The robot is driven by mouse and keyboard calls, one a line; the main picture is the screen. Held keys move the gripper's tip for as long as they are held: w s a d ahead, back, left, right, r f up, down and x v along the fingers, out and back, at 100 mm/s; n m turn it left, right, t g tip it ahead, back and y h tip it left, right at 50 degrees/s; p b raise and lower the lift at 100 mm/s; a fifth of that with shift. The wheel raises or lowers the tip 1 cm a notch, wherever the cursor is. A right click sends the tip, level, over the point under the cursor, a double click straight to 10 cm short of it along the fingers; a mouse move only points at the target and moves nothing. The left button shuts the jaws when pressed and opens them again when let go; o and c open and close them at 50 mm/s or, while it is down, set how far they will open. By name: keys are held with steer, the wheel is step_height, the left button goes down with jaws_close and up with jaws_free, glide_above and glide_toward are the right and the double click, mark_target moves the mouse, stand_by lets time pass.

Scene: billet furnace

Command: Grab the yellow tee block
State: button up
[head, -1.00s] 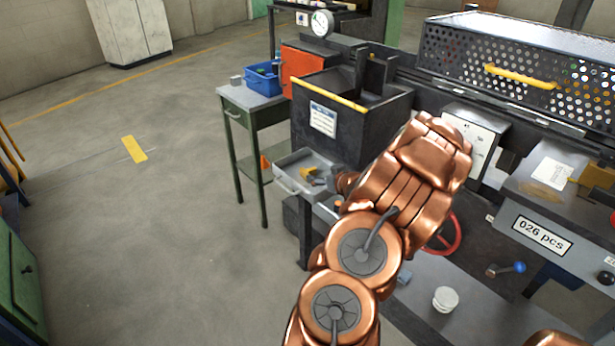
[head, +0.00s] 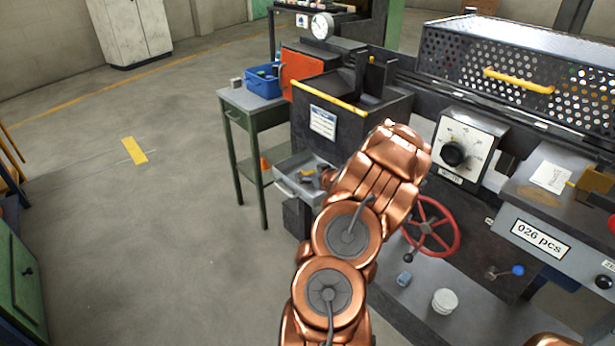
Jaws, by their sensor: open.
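A grey open tray or drawer (head: 287,187) sits low in front of the dark machine box, left of my arm. Small dark and yellowish items (head: 308,174) lie in or over it, too small to tell apart; I cannot tell whether one is the yellow tee block. Another yellow piece (head: 592,180) sits on the machine at the right edge, its shape partly cut off. My copper arm rises in front of the tray and hides its right part. My gripper is hidden behind the arm, around the tray's right side.
A green side table (head: 240,101) with a blue bin (head: 264,82) stands left of the machine. A red handwheel (head: 432,226) and a dial box (head: 466,146) are right of my arm. A white round container (head: 445,300) stands low right.

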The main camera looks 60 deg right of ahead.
steer(key=c, duration=1.5)
steer(key=shift+r, duration=0.15)
